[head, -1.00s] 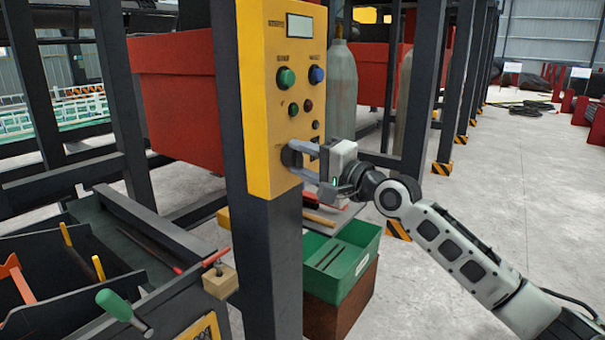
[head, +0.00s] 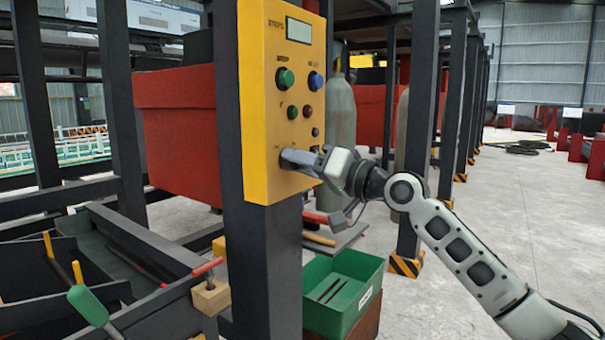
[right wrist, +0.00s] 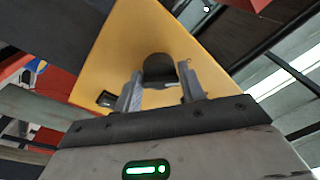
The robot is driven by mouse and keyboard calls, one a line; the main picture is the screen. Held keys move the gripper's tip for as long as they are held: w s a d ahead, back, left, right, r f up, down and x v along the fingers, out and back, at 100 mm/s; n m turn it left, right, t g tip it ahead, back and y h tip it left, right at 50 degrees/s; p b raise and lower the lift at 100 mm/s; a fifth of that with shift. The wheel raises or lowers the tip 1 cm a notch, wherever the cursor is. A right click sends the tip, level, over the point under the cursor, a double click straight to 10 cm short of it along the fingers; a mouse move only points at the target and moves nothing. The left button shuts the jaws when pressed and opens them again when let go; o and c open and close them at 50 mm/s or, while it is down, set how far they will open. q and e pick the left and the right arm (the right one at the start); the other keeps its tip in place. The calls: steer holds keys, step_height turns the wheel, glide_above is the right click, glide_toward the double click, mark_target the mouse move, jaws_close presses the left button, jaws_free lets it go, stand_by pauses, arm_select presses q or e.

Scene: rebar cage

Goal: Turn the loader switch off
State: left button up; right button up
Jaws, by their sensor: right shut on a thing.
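The yellow control panel (head: 262,120) is fixed to a dark post in the head view. It carries a small display, a green and a blue knob, and smaller buttons. My right gripper (head: 288,157) is at the lower part of the panel, with its fingers against the panel face. In the right wrist view, the gripper (right wrist: 158,90) has its fingers on either side of a black rotary switch knob (right wrist: 158,68), shut on it. The knob is hidden behind the fingers in the head view. My left gripper is not in any view.
A green bin (head: 345,285) stands below the panel to the right. A wooden block (head: 211,297) and a green-handled tool (head: 88,305) are at the lower left. A red container (head: 175,130) is behind the post. The floor at right is open.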

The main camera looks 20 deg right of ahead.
steer(key=shift+f+n, duration=0.25)
steer(key=shift+n, duration=0.05)
stand_by(0.4)
steer(key=o, duration=0.9)
steer(key=shift+o, duration=0.2)
steer(key=shift+r, duration=0.15)
steer(key=shift+d, duration=0.15)
